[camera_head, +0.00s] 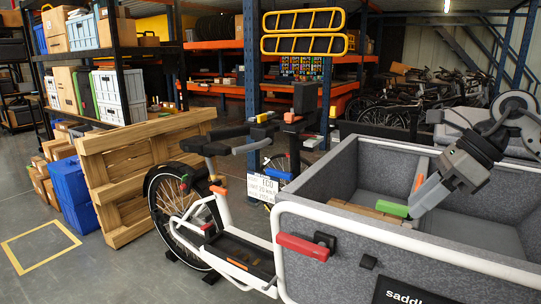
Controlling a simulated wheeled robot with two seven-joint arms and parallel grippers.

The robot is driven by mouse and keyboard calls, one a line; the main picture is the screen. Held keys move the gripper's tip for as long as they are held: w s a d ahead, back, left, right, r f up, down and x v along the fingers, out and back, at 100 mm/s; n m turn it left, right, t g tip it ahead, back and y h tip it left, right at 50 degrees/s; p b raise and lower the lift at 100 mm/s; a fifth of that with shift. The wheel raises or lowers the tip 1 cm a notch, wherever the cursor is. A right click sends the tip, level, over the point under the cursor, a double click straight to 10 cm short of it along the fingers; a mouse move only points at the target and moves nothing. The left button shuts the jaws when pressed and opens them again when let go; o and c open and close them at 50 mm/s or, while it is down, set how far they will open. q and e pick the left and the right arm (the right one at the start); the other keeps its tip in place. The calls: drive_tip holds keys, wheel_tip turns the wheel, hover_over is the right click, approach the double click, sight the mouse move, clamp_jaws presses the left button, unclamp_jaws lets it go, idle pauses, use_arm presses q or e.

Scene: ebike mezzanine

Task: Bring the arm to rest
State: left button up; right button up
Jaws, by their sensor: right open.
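My right gripper (424,200) is open and reaches down from the right over the grey cargo box (320,170) of a bike. Its fingertips are close to a green block (392,208); I cannot tell whether they touch it. An orange piece (418,181) shows just behind the fingers. My right arm comes in from the right edge above the box. My left gripper is out of view.
The box has a white tube rail (400,238) and a red grip (302,247) at its front. A wooden pallet (125,175) leans at left beside a blue crate (73,193). Shelving (120,52) and parked bikes stand behind.

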drive_tip(key=s+a+f+m+t+y, duration=0.25)
drive_tip(key=a+m+y, duration=0.4)
drive_tip(key=a, duration=0.45)
drive_tip(key=s+a+f+m+t+y, duration=0.1)
drive_tip(key=s+a+f+m+y, duration=0.3)
drive_tip(key=a+y, duration=0.55)
wheel_tip(320, 180, down, 12)
drive_tip(key=s+d+m+t+h+p, duration=0.1)
drive_tip(key=s+d+m+t+h, duration=0.15)
drive_tip(key=m+t+h, duration=1.65)
drive_tip(key=s+d+f+m+g, duration=0.4)
drive_tip(key=s+f+m+g, duration=0.8)
drive_tip(key=m, duration=0.4)
drive_tip(key=shift+s+f+g, duration=0.15)
drive_tip(key=shift+f+g, duration=0.7)
drive_tip(key=shift+g, duration=0.1)
